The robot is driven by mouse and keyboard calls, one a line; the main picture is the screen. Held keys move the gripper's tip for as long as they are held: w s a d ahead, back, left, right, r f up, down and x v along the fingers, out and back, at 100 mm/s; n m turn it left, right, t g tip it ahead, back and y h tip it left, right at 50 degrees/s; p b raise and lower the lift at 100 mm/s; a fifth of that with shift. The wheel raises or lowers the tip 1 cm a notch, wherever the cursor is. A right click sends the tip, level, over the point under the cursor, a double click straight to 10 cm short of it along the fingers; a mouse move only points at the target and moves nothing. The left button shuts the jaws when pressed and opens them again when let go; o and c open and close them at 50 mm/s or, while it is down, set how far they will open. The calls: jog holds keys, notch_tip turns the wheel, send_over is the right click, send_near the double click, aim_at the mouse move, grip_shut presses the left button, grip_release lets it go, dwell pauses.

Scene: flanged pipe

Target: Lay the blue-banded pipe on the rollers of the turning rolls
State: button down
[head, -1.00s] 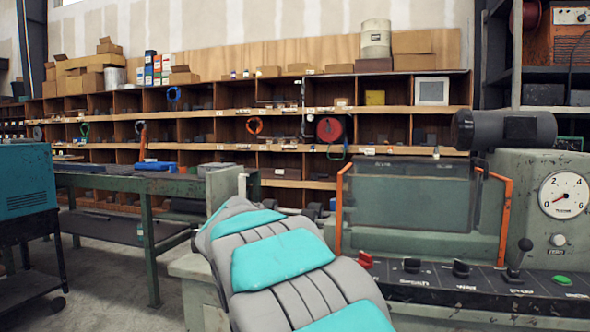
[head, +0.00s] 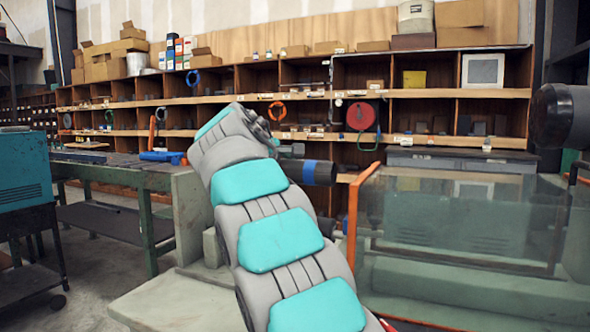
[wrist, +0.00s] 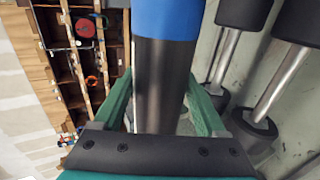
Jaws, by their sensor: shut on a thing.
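The blue-banded pipe (wrist: 162,80) is a dark grey cylinder with a bright blue band at the top of the wrist view. My gripper (wrist: 158,84) is shut on it, with one green finger on each side. In the head view the pipe (head: 325,173) shows beyond my arm, lying roughly crosswise in the air, its left part hidden. The gripper itself is mostly hidden there. In the wrist view, black rollers (wrist: 300,20) on steel shafts of the turning rolls (wrist: 232,62) are right of the pipe, apart from it in the picture.
A clear guard panel with an orange edge (head: 358,215) stands right of my arm. A green workbench (head: 140,180) and a teal cabinet (head: 22,170) are at the left. Shelving (head: 240,100) with boxes fills the back. A pale machine ledge (head: 165,300) is bare.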

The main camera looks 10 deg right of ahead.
notch_tip(320, 180, down, 11)
jog(key=b, duration=1)
jog(key=shift+f, duration=0.15)
grip_release()
jog(key=shift+f, duration=0.1)
notch_tip(320, 180, up, 9)
jog(key=p, duration=0.9)
jog(key=shift+r, duration=0.2)
jog(key=shift+r+p, duration=0.55)
jog(key=shift+r, duration=0.75)
